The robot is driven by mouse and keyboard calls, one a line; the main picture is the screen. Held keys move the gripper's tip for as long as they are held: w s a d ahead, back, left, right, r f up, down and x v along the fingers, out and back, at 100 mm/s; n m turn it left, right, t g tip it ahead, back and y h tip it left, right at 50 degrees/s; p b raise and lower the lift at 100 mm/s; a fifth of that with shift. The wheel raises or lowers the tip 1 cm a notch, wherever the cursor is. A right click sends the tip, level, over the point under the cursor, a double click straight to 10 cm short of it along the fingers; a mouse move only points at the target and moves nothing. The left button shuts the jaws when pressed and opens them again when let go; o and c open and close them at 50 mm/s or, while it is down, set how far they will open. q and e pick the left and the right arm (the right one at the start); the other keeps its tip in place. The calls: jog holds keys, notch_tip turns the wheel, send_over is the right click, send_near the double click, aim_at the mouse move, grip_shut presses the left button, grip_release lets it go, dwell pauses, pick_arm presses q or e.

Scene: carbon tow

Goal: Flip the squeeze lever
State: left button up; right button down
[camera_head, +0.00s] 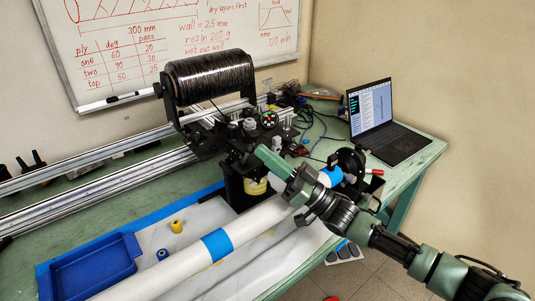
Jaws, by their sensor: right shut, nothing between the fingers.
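The winding carriage (240,150) is a black assembly with a spool of dark carbon tow (210,76) above it and small knobs and fittings on top. I cannot clearly pick out the squeeze lever among these small dark parts. My right arm comes in from the right, and its pale green end with the right gripper (262,152) is at the carriage's front right side. The gripper is shut and empty; its fingertips are hard to make out, and I cannot tell whether they touch the carriage. The arm hides part of the carriage and tube. My left gripper is not in view.
A white tube (180,266) with blue tape bands runs below the carriage. A yellow-banded cup (255,186) sits under it. A blue tray (92,268) lies at front left. A laptop (385,125) stands at the bench's right. Cables lie behind. A whiteboard (150,45) is on the wall.

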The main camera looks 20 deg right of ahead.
jog(key=shift+w+a+r+m+g+h+p, duration=0.4)
jog(key=shift+w+r+m+h+p, duration=0.45)
jog(key=shift+p, duration=1.15)
jog(key=shift+w+a+r+m+g+h+p, duration=0.35)
jog(key=shift+w+h+p, duration=0.25)
jog(key=shift+w+p, duration=1)
jog(key=shift+w+a+r+m+g+h+p, duration=0.45)
jog(key=shift+w+h+p, duration=0.25)
jog(key=shift+p, duration=1.65)
jog(key=shift+r, duration=0.15)
